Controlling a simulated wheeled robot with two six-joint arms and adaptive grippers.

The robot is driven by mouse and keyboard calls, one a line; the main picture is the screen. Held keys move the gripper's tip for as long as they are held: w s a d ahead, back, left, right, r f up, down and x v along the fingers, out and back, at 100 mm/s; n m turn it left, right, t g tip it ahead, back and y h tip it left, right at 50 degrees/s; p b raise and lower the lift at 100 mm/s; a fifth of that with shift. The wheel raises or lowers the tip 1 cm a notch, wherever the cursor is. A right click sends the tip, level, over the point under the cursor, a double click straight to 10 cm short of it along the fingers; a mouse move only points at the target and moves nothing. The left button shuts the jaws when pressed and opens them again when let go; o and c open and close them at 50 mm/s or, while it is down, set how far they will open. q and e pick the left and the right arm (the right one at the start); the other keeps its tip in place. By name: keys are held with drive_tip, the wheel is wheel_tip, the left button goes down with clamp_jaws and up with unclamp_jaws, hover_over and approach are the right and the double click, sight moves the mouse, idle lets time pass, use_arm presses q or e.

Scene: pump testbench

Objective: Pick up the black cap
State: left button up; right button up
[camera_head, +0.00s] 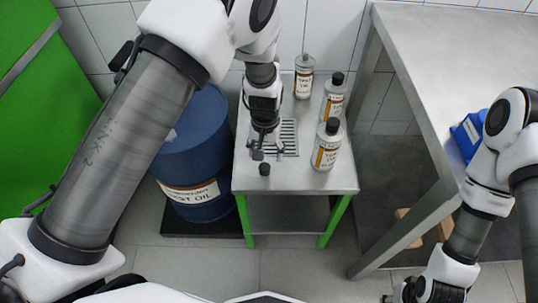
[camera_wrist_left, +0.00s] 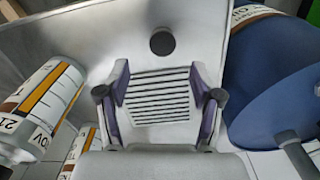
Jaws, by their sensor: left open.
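The small black cap (camera_head: 264,169) lies on the metal top of the small green-legged table (camera_head: 310,180), near its front left. In the left wrist view the cap (camera_wrist_left: 162,41) lies on bare metal beyond the slotted grate (camera_wrist_left: 158,97). My left gripper (camera_head: 267,153) points down over the table, just behind the cap in the head view. In the left wrist view its two fingers (camera_wrist_left: 160,85) are apart with the grate seen between them, and the cap is beyond the fingertips, untouched. My right arm shows at the lower right; its gripper (camera_head: 425,292) is partly cut off and its jaws are unclear.
Two bottles with black caps (camera_head: 326,146) (camera_head: 333,97) and one bottle without a black cap (camera_head: 303,77) stand on the right and back of the table. A blue oil drum (camera_head: 190,150) stands left. A large metal table (camera_head: 450,50) with a blue object (camera_head: 467,135) is right.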

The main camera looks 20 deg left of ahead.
sight(265, 166)
use_arm(q)
drive_tip(key=shift+s+a+f, duration=0.1)
drive_tip(key=shift+s+f, duration=0.55)
drive_tip(key=shift+f, duration=0.3)
drive_tip(key=f, duration=0.3)
drive_tip(key=shift+w+f, duration=0.25)
drive_tip(key=shift+w, duration=0.05)
drive_tip(key=shift+w+f, duration=0.15)
drive_tip(key=shift+f, duration=0.2)
drive_tip(key=shift+r, duration=0.15)
drive_tip(key=c, duration=0.8)
